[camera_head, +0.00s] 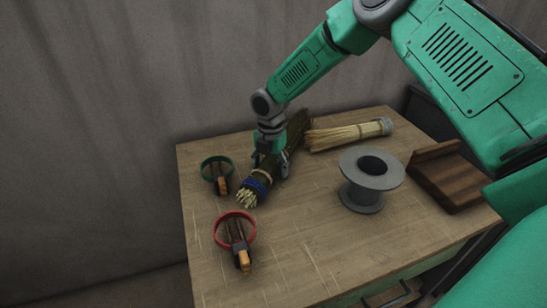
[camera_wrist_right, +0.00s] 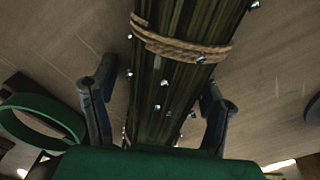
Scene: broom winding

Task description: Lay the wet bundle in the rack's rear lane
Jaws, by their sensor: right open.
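The wet bundle (camera_head: 297,133) is a dark green sheaf lying at the rear left of the table, with a blue band and pale cut ends toward the front left. In the right wrist view, the bundle (camera_wrist_right: 182,75) has water drops and a rope tie. My right gripper (camera_head: 270,164) is above it, fingers open and one on each side; it also shows in the wrist view (camera_wrist_right: 157,100). Whether the fingers touch it is unclear. A brown wooden piece (camera_head: 448,180) with a raised back edge, possibly the rack, is at the right; its lanes cannot be made out. My left gripper is out of view.
A pale straw bundle (camera_head: 345,135) lies behind, close to the wet one. A grey spool (camera_head: 363,194) stands right of centre. A green ring (camera_head: 204,163) and a red ring (camera_head: 220,216), each with a wooden-handled piece, lie at the left. The front middle of the table (camera_head: 300,260) is clear.

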